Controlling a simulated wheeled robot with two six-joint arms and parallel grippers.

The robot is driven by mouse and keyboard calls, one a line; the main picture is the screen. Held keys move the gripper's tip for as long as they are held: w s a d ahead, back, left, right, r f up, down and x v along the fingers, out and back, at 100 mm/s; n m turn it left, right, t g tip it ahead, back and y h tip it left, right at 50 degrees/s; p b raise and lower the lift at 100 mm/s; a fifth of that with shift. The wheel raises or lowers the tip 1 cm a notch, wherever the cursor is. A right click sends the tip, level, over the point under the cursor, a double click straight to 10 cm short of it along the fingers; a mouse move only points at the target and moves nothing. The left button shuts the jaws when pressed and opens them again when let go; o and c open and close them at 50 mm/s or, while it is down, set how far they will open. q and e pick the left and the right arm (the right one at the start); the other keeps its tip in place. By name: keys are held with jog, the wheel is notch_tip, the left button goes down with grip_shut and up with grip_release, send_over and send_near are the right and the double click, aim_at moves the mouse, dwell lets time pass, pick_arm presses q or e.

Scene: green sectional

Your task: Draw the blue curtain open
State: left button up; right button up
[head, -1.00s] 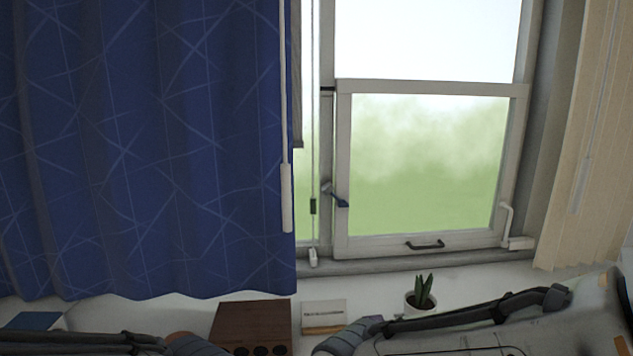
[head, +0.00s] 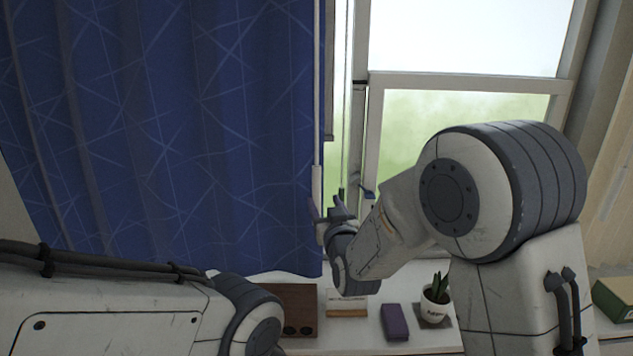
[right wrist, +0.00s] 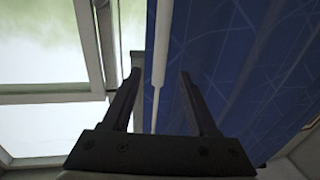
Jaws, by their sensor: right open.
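The blue curtain (head: 170,120), patterned with pale lines, hangs across the left of the head view and fills the right of the right wrist view (right wrist: 240,70). A white wand with a thicker handle (head: 317,185) hangs at its right edge. My right gripper (head: 326,210) is open at the handle's lower part. In the right wrist view, the wand's handle (right wrist: 161,45) and thin rod appear between the spread fingers (right wrist: 158,80); I cannot tell whether they touch. My left arm shows at lower left, but its gripper is not in view.
The window (head: 450,110) is right of the curtain, with a blind cord beside the wand. On the sill below are a brown wooden box (head: 298,305), a small card block (head: 347,305), a purple box (head: 394,322) and a potted plant (head: 435,300). A green box (head: 615,300) is far right.

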aim_at(317, 188)
jog(key=w+p, duration=0.1)
jog(key=w, duration=0.1)
jog(key=w+a+p, duration=0.1)
jog(key=w, duration=0.2)
jog(key=w+p, duration=0.2)
jog(key=w, duration=0.1)
jog(key=shift+w+a, duration=0.15)
jog(key=shift+a, duration=0.2)
jog(key=shift+w+a, duration=0.1)
jog(key=shift+w, duration=0.4)
grip_shut()
dwell(0.5)
